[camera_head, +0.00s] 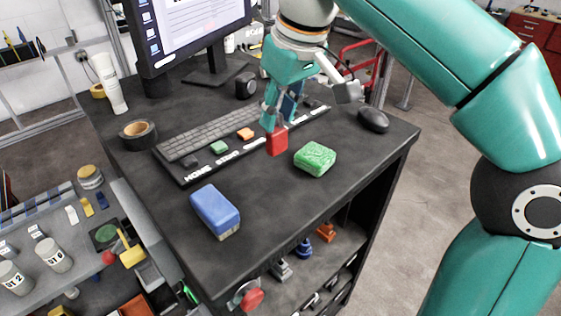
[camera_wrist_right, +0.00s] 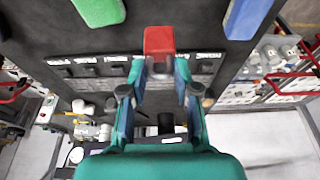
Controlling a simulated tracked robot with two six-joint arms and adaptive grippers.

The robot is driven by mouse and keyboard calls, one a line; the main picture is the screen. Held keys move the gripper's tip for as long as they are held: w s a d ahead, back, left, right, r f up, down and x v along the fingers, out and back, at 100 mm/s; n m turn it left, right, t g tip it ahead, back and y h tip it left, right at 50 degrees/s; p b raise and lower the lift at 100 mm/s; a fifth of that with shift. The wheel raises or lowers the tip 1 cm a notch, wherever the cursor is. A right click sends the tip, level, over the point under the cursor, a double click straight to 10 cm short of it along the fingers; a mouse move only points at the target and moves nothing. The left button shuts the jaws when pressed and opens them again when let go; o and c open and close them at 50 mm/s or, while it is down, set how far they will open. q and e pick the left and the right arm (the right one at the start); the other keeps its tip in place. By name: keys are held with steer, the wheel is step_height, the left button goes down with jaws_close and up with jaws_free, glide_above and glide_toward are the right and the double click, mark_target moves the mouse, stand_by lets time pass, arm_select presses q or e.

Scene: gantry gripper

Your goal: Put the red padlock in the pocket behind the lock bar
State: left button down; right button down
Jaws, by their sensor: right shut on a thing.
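My right gripper (camera_head: 270,118) points down and is shut on the red padlock (camera_head: 277,143). The padlock also shows in the wrist view (camera_wrist_right: 158,40), its grey shackle between the fingertips (camera_wrist_right: 160,72) and its red body beyond them. The black lock bar (camera_head: 228,160) with white labels runs along the near side of the keyboard. The padlock is at the bar's right part, overlapping it in the head view; I cannot tell whether they touch. The pocket behind the bar there is hidden by the gripper. My left gripper is not in view.
A green block (camera_head: 315,158) and a blue block (camera_head: 215,211) lie on the black desk in front of the bar. A mouse (camera_head: 373,120) lies at right, a tape roll (camera_head: 138,134) at left. The monitor (camera_head: 195,30) stands behind.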

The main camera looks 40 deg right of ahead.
mark_target(281, 147)
steer(key=shift+s+f+b, duration=0.1)
steer(key=shift+f+b, duration=0.6)
steer(key=shift+f, duration=3)
steer(key=c, duration=0.9)
jaws_free()
steer(key=shift+f, duration=0.1)
steer(key=shift+o, duration=0.2)
